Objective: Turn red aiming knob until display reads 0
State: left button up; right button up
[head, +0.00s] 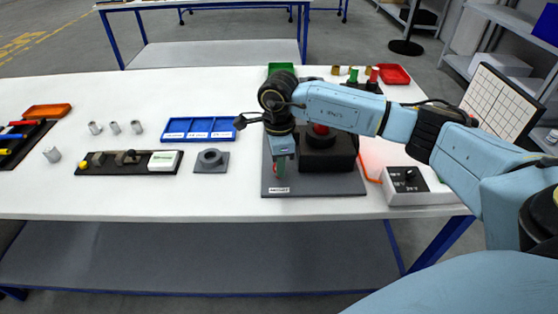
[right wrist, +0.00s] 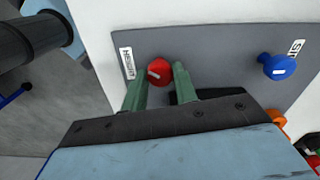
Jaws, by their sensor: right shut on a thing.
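The red knob (right wrist: 158,71) with a pale pointer mark sits on a grey plate (right wrist: 215,50) in the right wrist view, beside a label that seems to read HEIGHT. My right gripper (right wrist: 158,76) has its green fingers on either side of the knob and is shut on it. In the head view my right gripper (head: 280,167) points down at the front left of the grey plate (head: 325,188) and mostly hides the knob. I cannot make out a numeric display in either view. My left gripper is not in view.
A blue knob (right wrist: 272,66) stands farther along the plate. A dark block (head: 327,155) rises behind the gripper. A white control box (head: 435,196) stands to the right, near a gridded board (head: 500,100). A blue tray (head: 199,129) and a grey holder (head: 211,160) stand left.

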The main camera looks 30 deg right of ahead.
jog(key=m, duration=0.3)
jog(key=shift+r+m, duration=0.1)
jog(key=shift+m, duration=0.3)
jog(key=m+p, duration=0.1)
jog(key=m, duration=0.1)
jog(key=shift+m, duration=0.7)
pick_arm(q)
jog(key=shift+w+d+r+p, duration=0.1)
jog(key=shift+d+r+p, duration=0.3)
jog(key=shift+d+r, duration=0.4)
pick_arm(e)
jog(key=shift+m, duration=1.6)
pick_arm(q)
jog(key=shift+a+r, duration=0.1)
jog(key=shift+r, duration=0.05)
pick_arm(e)
jog(key=shift+m, duration=0.3)
jog(key=o, duration=1)
jog(key=shift+c, duration=0.2)
